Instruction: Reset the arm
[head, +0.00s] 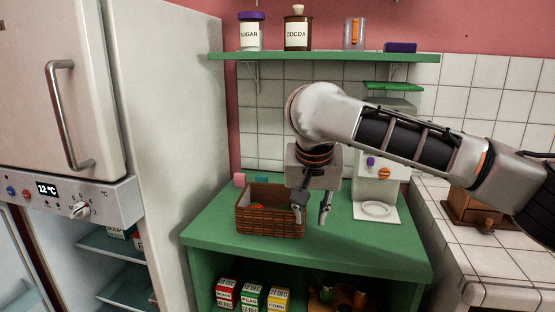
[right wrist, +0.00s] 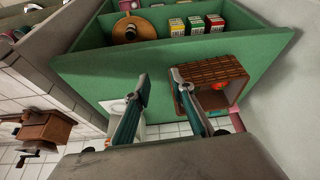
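My right arm reaches in from the right in the head view, with its gripper (head: 313,208) pointing down over the green counter (head: 350,247). The two fingers are apart with nothing between them. One finger overlaps the right end of the brown wicker basket (head: 270,222); I cannot tell whether it touches. In the right wrist view the gripper (right wrist: 160,84) is also open and empty, with one finger in front of the basket (right wrist: 209,68). An orange-red item (right wrist: 219,86) lies in the basket. My left gripper is not in view.
A white coffee machine (head: 378,190) stands right of the gripper. A green wall shelf (head: 320,56) with jars is above the counter, and cartons (head: 251,296) stand below it. The fridge (head: 170,150) is at left, a wooden grinder (head: 478,208) at right. The counter's front is clear.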

